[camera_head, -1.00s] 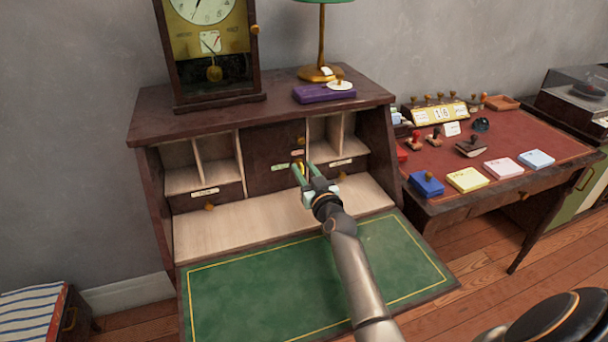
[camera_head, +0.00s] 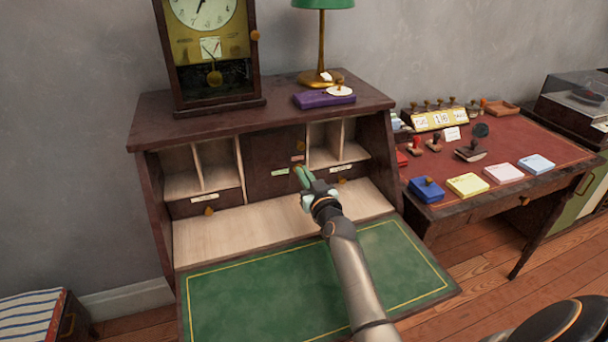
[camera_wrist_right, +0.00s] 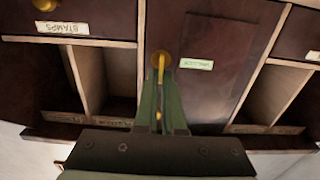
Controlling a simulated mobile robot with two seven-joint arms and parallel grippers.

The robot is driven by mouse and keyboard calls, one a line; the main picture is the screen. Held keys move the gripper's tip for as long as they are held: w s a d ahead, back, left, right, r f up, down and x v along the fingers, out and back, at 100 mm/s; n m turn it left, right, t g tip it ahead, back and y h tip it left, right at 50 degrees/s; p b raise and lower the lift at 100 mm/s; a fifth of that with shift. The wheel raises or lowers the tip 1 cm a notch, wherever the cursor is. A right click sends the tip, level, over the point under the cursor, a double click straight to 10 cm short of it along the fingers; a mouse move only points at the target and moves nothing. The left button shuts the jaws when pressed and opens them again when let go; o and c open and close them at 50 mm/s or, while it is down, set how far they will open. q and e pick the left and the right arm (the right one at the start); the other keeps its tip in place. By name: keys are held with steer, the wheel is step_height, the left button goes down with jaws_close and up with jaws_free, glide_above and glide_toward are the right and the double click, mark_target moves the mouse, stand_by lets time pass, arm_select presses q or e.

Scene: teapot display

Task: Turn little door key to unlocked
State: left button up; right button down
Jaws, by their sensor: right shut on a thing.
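The little door (camera_head: 268,152) is the dark wooden panel in the middle of the desk's upper part, and it is closed. It also shows in the right wrist view (camera_wrist_right: 215,85). A yellow brass key (camera_wrist_right: 161,72) sits at a round brass keyhole plate (camera_wrist_right: 161,59) on this door. My right gripper (camera_head: 299,172) is shut on the key; its green fingers (camera_wrist_right: 162,84) lie on both sides of it. In the head view the fingers hide the key. A pale green label (camera_head: 280,171) and a pinkish label (camera_head: 297,158) are near the keyhole. My left gripper is not in view.
Open pigeonholes (camera_head: 220,168) and small labelled drawers flank the door. The lowered green writing surface (camera_head: 270,285) is clear beneath my arm. A clock (camera_head: 212,50), lamp (camera_head: 321,45) and purple box (camera_head: 322,98) stand on top. A red-topped table (camera_head: 500,140) with stamps is at right.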

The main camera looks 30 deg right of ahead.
steer(key=shift+m, duration=0.3)
steer(key=m, duration=0.1)
steer(key=m+p, duration=0.1)
steer(key=shift+d+m, duration=0.2)
steer(key=shift+m, duration=0.1)
steer(key=shift+s+m+p, duration=0.1)
steer(key=shift+m+p, duration=0.2)
steer(key=shift+m, duration=0.7)
steer(key=m, duration=0.3)
steer(key=shift+d+f+m, duration=0.2)
steer(key=shift+m, duration=0.1)
steer(key=m, duration=0.3)
steer(key=shift+d+f+m, duration=0.1)
steer(key=shift+f+m, duration=0.05)
steer(key=shift+m, duration=0.15)
steer(key=m, duration=0.3)
steer(key=shift+f+m, duration=0.2)
steer(key=shift+m, duration=0.2)
steer(key=shift+f+m, duration=0.1)
steer(key=shift+m, duration=0.7)
